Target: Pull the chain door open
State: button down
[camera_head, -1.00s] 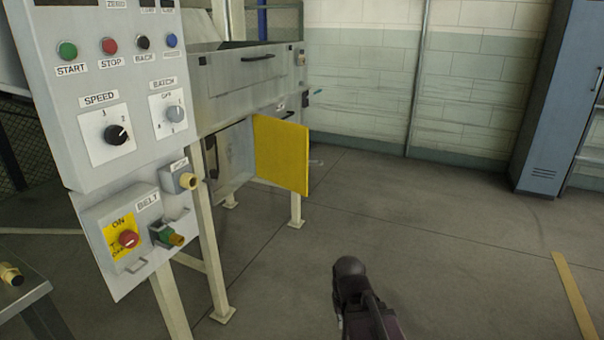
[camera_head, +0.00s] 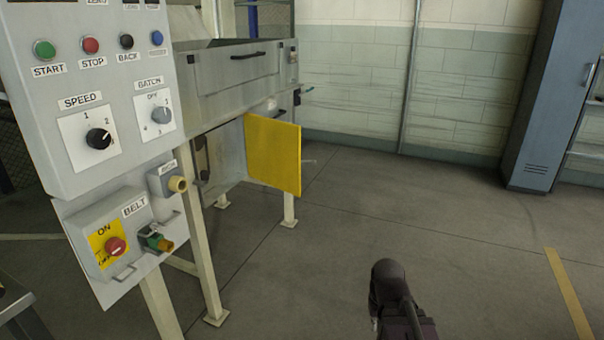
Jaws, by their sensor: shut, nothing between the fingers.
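The chain door seems to be the yellow panel (camera_head: 273,155) low on the grey machine (camera_head: 225,95). It stands swung out from the machine, with an open dark space (camera_head: 215,165) visible to its left. No chain can be made out. A dark rounded part of my arm shows at the bottom, right of centre, well apart from the door. My gripper's fingers are not in view.
A control panel (camera_head: 65,135) with buttons and knobs stands close on the left, with a belt switch box (camera_head: 112,240) below it. A blue locker (camera_head: 545,120) stands at the right by the wall. The floor (camera_head: 320,265) between is clear.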

aim_at(273, 146)
jog(key=u, duration=0.05)
jog(key=i, duration=1)
jog(key=z, duration=0.05)
